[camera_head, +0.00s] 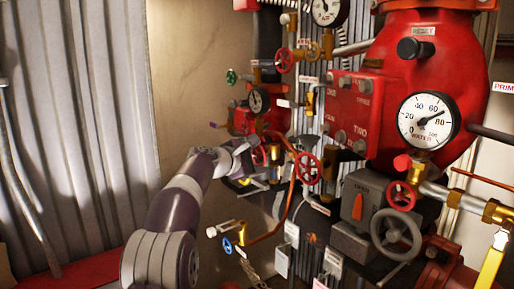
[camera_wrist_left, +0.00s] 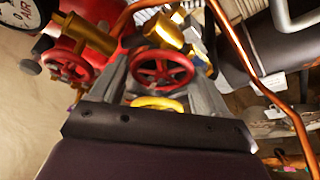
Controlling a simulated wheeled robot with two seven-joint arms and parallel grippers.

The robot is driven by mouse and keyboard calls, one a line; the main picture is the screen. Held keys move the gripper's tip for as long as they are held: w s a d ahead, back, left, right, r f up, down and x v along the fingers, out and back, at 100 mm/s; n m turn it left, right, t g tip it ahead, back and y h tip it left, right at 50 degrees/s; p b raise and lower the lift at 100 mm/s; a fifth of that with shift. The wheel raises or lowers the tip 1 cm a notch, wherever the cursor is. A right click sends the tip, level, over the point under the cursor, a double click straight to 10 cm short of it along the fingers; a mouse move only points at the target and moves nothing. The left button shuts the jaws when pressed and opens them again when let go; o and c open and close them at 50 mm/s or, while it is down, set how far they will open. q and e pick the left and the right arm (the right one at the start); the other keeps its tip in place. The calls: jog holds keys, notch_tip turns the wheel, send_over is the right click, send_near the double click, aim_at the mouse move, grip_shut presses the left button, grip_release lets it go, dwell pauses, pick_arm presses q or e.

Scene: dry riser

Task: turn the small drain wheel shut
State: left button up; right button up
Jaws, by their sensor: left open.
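My left gripper (camera_head: 256,158) reaches in from the left to the pipework below the small gauge. In the left wrist view its two grey fingers (camera_wrist_left: 162,75) are open, with a small red spoked wheel (camera_wrist_left: 165,66) between or just beyond them. I cannot tell whether they touch it. A yellow curved part (camera_wrist_left: 158,103) shows nearer the palm. In the head view the gripper largely hides this spot, and no readable label tells which wheel is the drain wheel. Another red handwheel (camera_head: 307,167) stands right of the gripper. My right gripper is not in view.
A copper pipe (camera_wrist_left: 257,75) runs close right of the fingers. Another red wheel (camera_wrist_left: 68,68) with brass fittings is at left. A blue wheel (camera_head: 227,246) sits below, a grey handwheel (camera_head: 397,235) and large gauge (camera_head: 429,121) right. Corrugated wall (camera_head: 75,120) stands left.

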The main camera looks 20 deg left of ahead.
pick_arm(q)
jog(key=shift+w+d+r, duration=0.15)
jog(key=shift+d, duration=0.05)
jog(key=shift+s+d+r, duration=0.15)
jog(key=shift+s+d, duration=0.15)
jog(key=shift+w+a, duration=0.1)
jog(key=shift+w, duration=0.05)
jog(key=shift+c, duration=0.2)
jog(key=shift+w+a+f, duration=0.1)
jog(key=shift+f, duration=0.1)
jog(key=c, duration=0.6)
jog(key=shift+c, duration=0.3)
jog(key=shift+f+b, duration=0.15)
jog(key=shift+b, duration=0.25)
jog(key=m+t+b, duration=0.1)
jog(key=m+b, duration=0.1)
jog(key=b, duration=0.2)
jog(key=m+t+b, duration=0.1)
jog(key=m+b, duration=0.1)
jog(key=b, duration=0.3)
jog(key=shift+f+m, duration=0.2)
jog(key=shift+m, duration=0.1)
jog(key=shift+r+m+t+b, duration=0.25)
jog(key=shift+m+t+b, duration=0.15)
jog(key=shift+m+b, duration=0.4)
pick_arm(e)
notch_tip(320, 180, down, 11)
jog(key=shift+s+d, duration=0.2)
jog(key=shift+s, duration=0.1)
